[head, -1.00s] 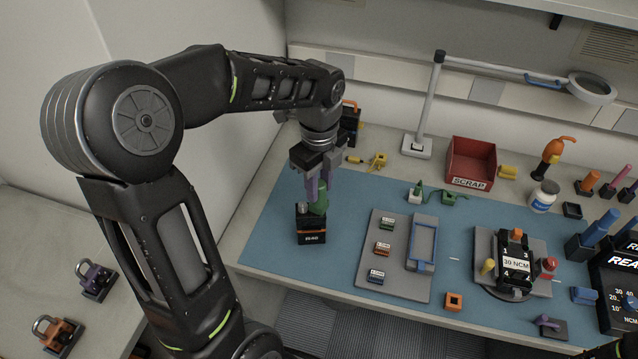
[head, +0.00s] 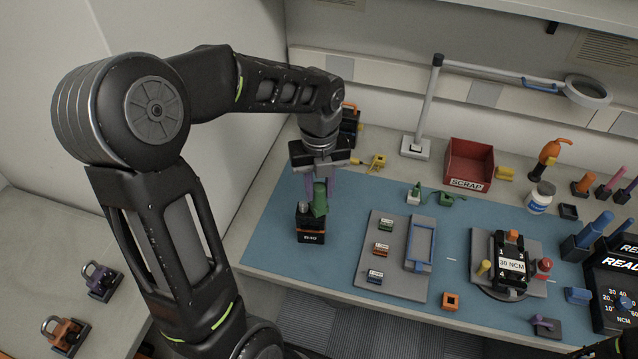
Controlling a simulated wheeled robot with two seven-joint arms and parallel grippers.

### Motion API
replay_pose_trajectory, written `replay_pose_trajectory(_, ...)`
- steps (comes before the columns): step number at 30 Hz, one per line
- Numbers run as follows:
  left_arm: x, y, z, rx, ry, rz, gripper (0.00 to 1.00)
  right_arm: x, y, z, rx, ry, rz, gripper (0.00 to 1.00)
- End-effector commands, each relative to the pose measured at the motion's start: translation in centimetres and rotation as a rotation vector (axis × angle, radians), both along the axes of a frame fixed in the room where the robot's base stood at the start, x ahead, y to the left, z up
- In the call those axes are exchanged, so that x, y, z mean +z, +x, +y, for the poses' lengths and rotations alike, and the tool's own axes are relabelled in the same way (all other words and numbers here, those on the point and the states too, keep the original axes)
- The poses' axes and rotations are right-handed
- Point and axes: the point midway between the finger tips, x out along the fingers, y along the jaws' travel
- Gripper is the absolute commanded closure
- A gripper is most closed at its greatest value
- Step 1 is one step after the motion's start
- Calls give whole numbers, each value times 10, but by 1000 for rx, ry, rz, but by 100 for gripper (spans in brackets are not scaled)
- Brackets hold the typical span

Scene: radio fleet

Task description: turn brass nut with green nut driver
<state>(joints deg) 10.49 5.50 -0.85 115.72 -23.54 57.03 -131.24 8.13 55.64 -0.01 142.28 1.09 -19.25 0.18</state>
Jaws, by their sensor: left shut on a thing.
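My left gripper (head: 320,190) points down over the left part of the blue mat (head: 345,215), its purple fingers shut on the green nut driver (head: 320,203). The driver stands about upright at the black block (head: 311,236) with an orange stripe and a white label. A small silver post (head: 304,206) shows on top of the block, left of the driver. The driver's lower end and any brass nut under it are hidden or too small to tell.
A grey tray (head: 393,278) with small labelled blocks lies right of the black block. A red scrap bin (head: 469,165) and a magnifier lamp (head: 417,147) stand behind. The mat between block and tray is clear.

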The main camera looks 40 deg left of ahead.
Motion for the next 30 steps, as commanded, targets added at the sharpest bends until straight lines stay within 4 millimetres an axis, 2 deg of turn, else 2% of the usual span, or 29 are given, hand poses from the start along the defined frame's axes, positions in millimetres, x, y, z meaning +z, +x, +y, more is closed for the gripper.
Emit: replay_pose_trajectory(30, 38, 0, 0, 6, 0, -1, 100, 4, 0, 0, 0, 0, 0, 64)
